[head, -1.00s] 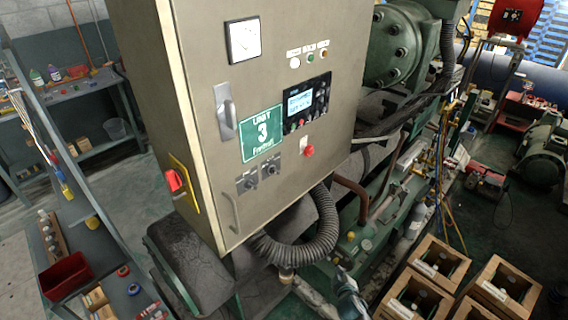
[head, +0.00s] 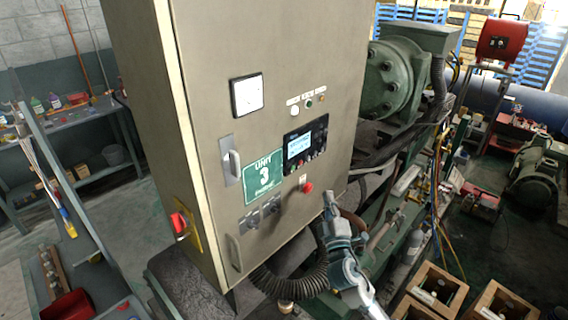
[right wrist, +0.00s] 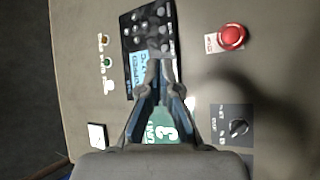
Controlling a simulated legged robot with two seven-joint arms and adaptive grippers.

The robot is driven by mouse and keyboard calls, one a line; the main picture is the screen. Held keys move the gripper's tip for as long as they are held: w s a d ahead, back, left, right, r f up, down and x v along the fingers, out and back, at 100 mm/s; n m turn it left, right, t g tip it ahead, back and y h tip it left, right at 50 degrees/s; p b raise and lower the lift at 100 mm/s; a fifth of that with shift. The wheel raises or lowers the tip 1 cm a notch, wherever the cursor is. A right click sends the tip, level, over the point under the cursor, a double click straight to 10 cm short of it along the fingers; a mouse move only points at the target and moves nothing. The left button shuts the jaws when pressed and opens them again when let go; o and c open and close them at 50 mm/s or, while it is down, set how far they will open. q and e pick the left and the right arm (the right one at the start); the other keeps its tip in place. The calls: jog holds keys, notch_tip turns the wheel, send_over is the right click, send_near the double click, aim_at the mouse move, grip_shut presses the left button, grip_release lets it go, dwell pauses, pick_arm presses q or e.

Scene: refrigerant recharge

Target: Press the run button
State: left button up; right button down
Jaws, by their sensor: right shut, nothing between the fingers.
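The grey control cabinet (head: 215,130) carries a dark keypad panel with a lit display (head: 305,145), which also shows in the right wrist view (right wrist: 137,62). Small round buttons sit on the panel; their labels are too small to read, so I cannot tell which is run. Above the panel are a white, a green (head: 309,102) and an amber round fitting. A red mushroom button (head: 307,187) sits below it, also in the right wrist view (right wrist: 231,37). My right gripper (head: 328,196) is shut and empty, in front of the cabinet's lower right. In the right wrist view its fingertips (right wrist: 160,52) overlap the keypad.
A green Unit 3 sign (head: 263,184), rotary switches (head: 252,219) and a door handle (head: 231,165) are on the cabinet face. A black ribbed hose (head: 290,283) runs below. Wooden crates (head: 437,284) stand at lower right. A cluttered bench (head: 75,109) is at left.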

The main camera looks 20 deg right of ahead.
aim_at(293, 167)
pick_arm(q)
jog(key=shift+s+a+r, duration=0.15)
jog(key=shift+s+a, duration=0.05)
jog(key=shift+s, duration=0.35)
pick_arm(e)
jog(key=shift+n+t, duration=0.3)
jog(key=shift+t, duration=0.3)
jog(key=r, duration=0.1)
jog(key=a+r, duration=0.1)
jog(key=r, duration=0.3)
jog(key=shift+s+a, duration=0.15)
jog(key=shift+s, duration=0.15)
jog(key=shift+f, duration=0.15)
pick_arm(q)
jog(key=shift+f+b, duration=0.3)
jog(key=shift+f, duration=0.2)
pick_arm(e)
jog(key=w+a, duration=0.3)
jog(key=w, duration=0.5)
jog(key=shift+a, duration=0.2)
jog(key=shift+w, duration=0.1)
pick_arm(q)
jog(key=shift+r, duration=0.1)
pick_arm(e)
jog(key=shift+w+a, duration=0.25)
jog(key=shift+w, duration=0.05)
